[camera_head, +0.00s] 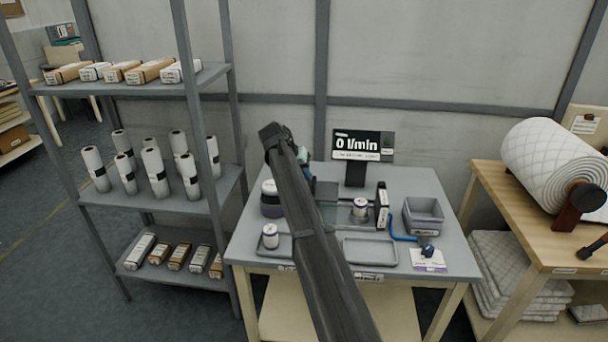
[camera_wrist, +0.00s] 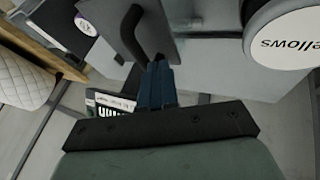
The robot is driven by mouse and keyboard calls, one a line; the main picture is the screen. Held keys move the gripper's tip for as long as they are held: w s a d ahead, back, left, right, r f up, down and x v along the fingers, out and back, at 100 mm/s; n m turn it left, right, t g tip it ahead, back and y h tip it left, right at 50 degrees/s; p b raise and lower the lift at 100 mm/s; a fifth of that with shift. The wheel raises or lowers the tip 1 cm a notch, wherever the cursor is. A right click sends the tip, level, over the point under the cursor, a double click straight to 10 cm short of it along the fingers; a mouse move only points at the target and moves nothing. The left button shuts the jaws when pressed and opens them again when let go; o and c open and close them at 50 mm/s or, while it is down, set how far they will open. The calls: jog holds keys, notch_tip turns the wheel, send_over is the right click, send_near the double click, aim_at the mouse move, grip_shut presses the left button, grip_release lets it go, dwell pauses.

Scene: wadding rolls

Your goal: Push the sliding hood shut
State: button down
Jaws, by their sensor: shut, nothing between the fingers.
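The sliding hood (camera_head: 327,190) appears as a grey, partly see-through panel on the middle table, left of a small metal canister (camera_head: 360,209). My arm hides part of it in the head view. In the wrist view a dark grey panel (camera_wrist: 185,30) with a dark bar, likely the hood, is just ahead of my fingertips. My gripper (camera_wrist: 157,72) is shut with blue fingers and holds nothing. The fingertips are close to the bar; I cannot tell whether they touch it. In the head view the fingers are mostly hidden behind my arm.
A display (camera_head: 362,146) reading 0 l/min stands behind. A white-topped jar (camera_head: 269,192) is left of the hood; a white lid (camera_wrist: 287,38) is at right in the wrist view. Two shallow trays, including one at front (camera_head: 370,252), and a grey bin (camera_head: 423,215) share the table.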

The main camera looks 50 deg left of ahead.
send_over(335, 189)
jog(key=w+d, duration=0.3)
jog(key=shift+s, duration=0.15)
jog(key=shift+d, duration=0.1)
jog(key=s+a, duration=0.2)
jog(key=a, duration=0.1)
jog(key=shift+s+r, duration=0.35)
jog(key=shift+r, duration=0.05)
jog(key=v, duration=1)
jog(key=shift+s+a, duration=0.15)
jog(key=shift+s, duration=0.1)
